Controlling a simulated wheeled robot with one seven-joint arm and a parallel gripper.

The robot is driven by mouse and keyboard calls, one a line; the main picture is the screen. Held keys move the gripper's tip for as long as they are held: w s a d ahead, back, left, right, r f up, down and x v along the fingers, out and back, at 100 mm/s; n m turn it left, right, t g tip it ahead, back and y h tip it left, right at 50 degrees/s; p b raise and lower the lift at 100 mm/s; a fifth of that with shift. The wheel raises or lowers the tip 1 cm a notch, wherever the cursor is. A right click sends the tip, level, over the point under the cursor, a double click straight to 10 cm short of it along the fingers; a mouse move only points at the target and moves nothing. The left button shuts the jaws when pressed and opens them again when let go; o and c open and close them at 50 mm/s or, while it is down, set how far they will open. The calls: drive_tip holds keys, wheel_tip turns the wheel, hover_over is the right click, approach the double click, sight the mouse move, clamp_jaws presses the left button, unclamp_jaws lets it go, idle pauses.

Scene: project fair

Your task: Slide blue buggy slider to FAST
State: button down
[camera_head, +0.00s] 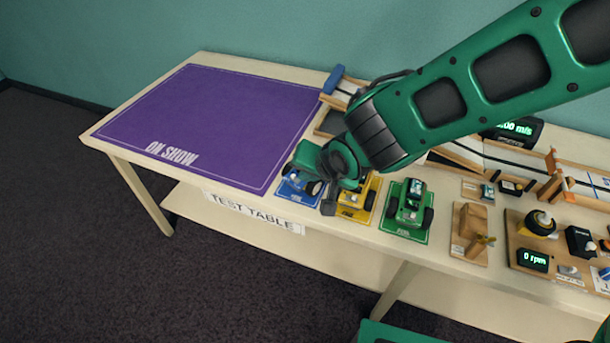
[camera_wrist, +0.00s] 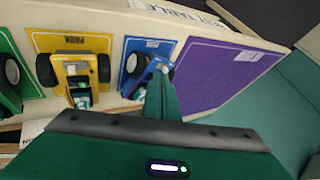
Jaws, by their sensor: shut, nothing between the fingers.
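The blue buggy (camera_head: 293,182) stands on its blue card at the front of the table, partly hidden behind my gripper in the head view. In the wrist view the blue buggy (camera_wrist: 141,66) shows its dark wheels and blue body. My gripper (camera_wrist: 164,96) is shut and empty, with its green fingers close over the near end of the blue buggy. I cannot tell whether they touch it. The slider and its FAST mark cannot be made out in either view.
The yellow buggy (camera_head: 357,198) stands close on the right, then the green buggy (camera_head: 409,205). A purple ON SHOW mat (camera_head: 220,120) lies empty on the left. Wooden track parts (camera_head: 335,103) stand behind, and a motor board (camera_head: 515,228) is at the right.

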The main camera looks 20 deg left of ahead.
drive_tip(key=v, duration=0.5)
drive_tip(key=shift+s+d+r, duration=0.1)
drive_tip(key=shift+r, duration=0.1)
drive_tip(key=shift+d, duration=0.1)
drive_tip(key=w+d+r+m+h, duration=0.1)
drive_tip(key=w+d+r+h, duration=0.15)
drive_tip(key=d, duration=1.25)
drive_tip(key=w+d+r+m+h, duration=0.1)
drive_tip(key=w+d+m+h, duration=0.2)
drive_tip(key=d, duration=1.1)
drive_tip(key=s+d+r+g, duration=0.1)
drive_tip(key=s+d, duration=0.2)
drive_tip(key=d, duration=0.5)
drive_tip(key=s+d+g, duration=0.1)
drive_tip(key=s+d, duration=0.1)
drive_tip(key=d, duration=0.5)
drive_tip(key=s+d+r+m+g, duration=0.1)
drive_tip(key=s+d, duration=0.3)
drive_tip(key=s, duration=0.4)
drive_tip(key=s+d+m+g, duration=0.1)
drive_tip(key=s+d+g, duration=0.1)
drive_tip(key=s+d, duration=0.3)
drive_tip(key=s, duration=0.3)
drive_tip(key=shift+d+r+m, duration=0.2)
drive_tip(key=shift+r+m, duration=0.2)
